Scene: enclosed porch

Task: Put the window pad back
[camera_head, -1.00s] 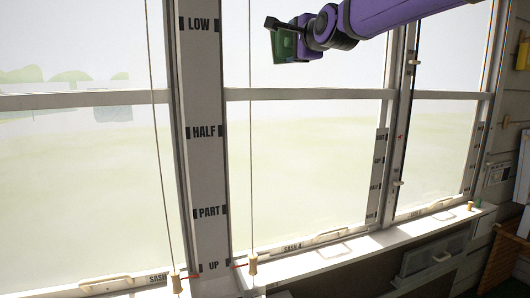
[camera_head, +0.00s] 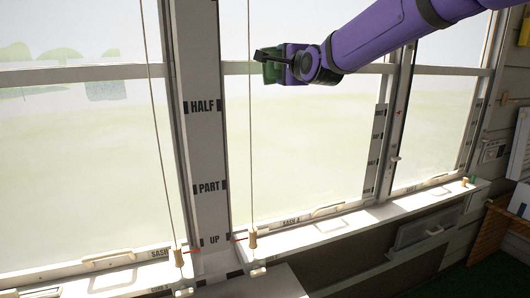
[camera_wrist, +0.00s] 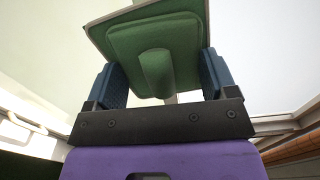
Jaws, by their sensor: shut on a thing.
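The green window pad (camera_wrist: 180,52) is held between the two blue fingers of my gripper (camera_wrist: 160,78) in the wrist view, which are shut on its raised grip. It is a squarish pad with a pale edge. In the head view, the pad (camera_head: 271,72) is partly hidden by my gripper (camera_head: 272,60). My gripper appears in front of the middle window, near the crossbar height. Whether the pad touches the glass cannot be told.
A white post (camera_head: 206,150) marked HALF, PART and UP stands between the windows. Cords with wooden toggles (camera_head: 252,240) hang near it. A white sill (camera_head: 350,222) with sash handles runs below. A drawer-like grey box (camera_head: 423,229) sits under the sill at right.

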